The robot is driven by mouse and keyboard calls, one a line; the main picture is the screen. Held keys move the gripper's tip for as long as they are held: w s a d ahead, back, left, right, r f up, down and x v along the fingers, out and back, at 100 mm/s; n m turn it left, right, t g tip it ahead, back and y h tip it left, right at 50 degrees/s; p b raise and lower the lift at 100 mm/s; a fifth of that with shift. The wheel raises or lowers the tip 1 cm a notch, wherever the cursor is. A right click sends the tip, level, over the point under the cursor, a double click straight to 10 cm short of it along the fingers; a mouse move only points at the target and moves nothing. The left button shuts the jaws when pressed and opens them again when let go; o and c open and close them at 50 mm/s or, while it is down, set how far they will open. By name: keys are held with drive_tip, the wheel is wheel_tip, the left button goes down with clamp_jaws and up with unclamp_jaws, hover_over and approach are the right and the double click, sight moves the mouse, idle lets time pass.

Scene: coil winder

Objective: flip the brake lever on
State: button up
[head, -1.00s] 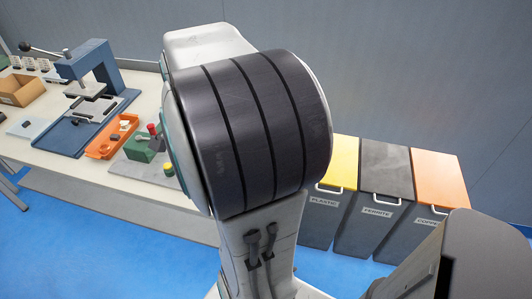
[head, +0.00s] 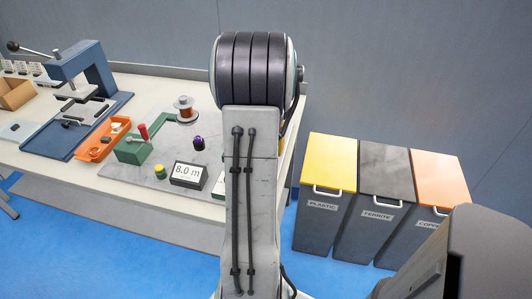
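The coil winder stands on a grey plate (head: 160,182) on the bench. It has a green body (head: 133,152) with a small red-handled lever (head: 143,131) standing up from it, slightly tilted. A spool with copper-coloured wire (head: 186,113) sits behind on the green arm. A dark purple knob (head: 199,143), a yellow button (head: 160,171) and a display reading 8.0 m (head: 188,173) are at the front. No label tells which part is the brake lever. My gripper is out of view; my arm covers the plate's right part.
An orange tray (head: 88,152) with small parts and a blue press (head: 88,72) stand left of the winder. A cardboard box (head: 14,94) is at the far left. Yellow (head: 330,165), grey (head: 384,170) and orange-lidded (head: 440,180) bins stand on the floor right of the bench.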

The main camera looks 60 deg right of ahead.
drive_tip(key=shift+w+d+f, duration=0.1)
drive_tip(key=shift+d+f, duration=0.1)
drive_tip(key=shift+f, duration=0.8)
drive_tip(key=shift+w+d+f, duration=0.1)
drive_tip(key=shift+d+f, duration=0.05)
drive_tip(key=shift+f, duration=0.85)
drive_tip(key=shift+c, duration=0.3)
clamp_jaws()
